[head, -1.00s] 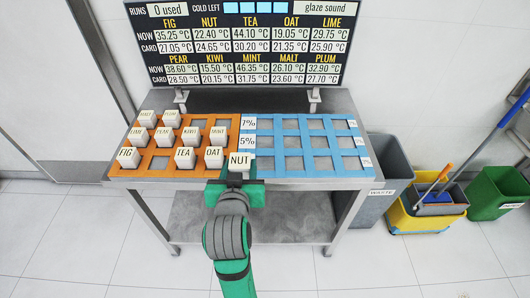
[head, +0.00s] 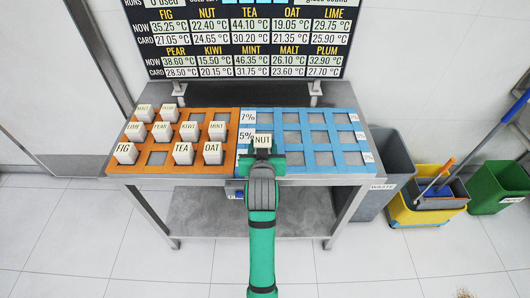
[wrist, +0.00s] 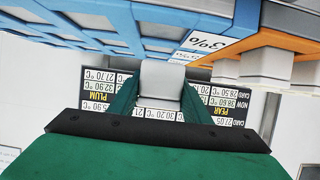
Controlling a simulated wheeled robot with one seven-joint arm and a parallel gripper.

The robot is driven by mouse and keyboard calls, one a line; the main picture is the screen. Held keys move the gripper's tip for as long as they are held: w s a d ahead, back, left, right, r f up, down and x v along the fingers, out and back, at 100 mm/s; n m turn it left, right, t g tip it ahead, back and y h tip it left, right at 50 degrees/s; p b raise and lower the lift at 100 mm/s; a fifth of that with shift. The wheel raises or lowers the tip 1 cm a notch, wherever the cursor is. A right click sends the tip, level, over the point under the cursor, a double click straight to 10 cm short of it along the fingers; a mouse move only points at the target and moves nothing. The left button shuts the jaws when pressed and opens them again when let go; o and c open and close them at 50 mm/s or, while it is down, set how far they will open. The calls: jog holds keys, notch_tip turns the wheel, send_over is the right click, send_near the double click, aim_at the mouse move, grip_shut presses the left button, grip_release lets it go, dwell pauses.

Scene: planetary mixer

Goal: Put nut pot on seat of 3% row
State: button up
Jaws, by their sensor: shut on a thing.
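The nut pot (head: 262,141) is a pale block-like pot with a NUT label, upright in the head view. My gripper (head: 262,158) is shut on it. It holds the pot over the front left part of the blue rack (head: 336,145). In the wrist view the pot's plain grey side (wrist: 160,82) sits between my green fingers, and the 3% label (wrist: 207,42) shows beside the rack's front edge. In the head view my gripper and pot hide that label and the left front seats. The pot's exact height above the rack cannot be told.
The orange rack (head: 130,158) on the left holds several labelled pots, including OAT (head: 213,153). The blue rack's visible seats look empty. A temperature board (head: 235,45) stands behind. A grey waste bin (head: 385,170) is right of the table.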

jog(key=shift+w+d+f, duration=0.3)
jog(key=shift+w+f, duration=0.1)
jog(key=shift+f, duration=0.1)
jog(key=shift+w+d+f, duration=0.1)
jog(key=shift+w+f, duration=0.05)
jog(key=shift+f, duration=0.8)
jog(key=shift+w+f, duration=0.1)
jog(key=shift+f, duration=0.8)
jog(key=shift+f, duration=0.1)
jog(key=o, duration=1.3)
